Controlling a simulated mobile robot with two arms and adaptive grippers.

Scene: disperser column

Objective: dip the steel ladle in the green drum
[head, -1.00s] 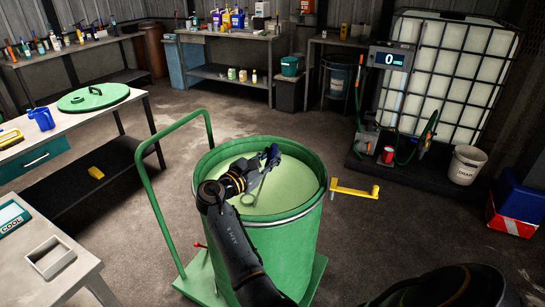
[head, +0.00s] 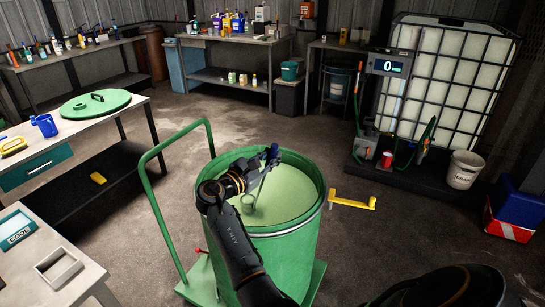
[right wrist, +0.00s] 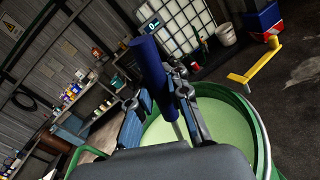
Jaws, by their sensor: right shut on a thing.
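The green drum (head: 278,250) stands open on a green cart and holds pale green liquid (head: 285,196). It also shows in the right wrist view (right wrist: 262,138). My right gripper (head: 268,158) is over the drum's mouth, shut on the blue handle of the steel ladle. The handle (right wrist: 152,68) stands up between the fingers in the right wrist view. The ladle's small cup (head: 249,202) hangs below, inside the drum's rim, upright or nearly so. I cannot tell whether it touches the liquid. My left gripper is not in view.
The cart's green handle (head: 150,190) rises left of the drum. A yellow bracket (head: 352,203) juts out at its right. Benches line the left, with a green lid (head: 95,104) on one. A caged white tank (head: 440,85) and a bucket (head: 465,169) stand back right.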

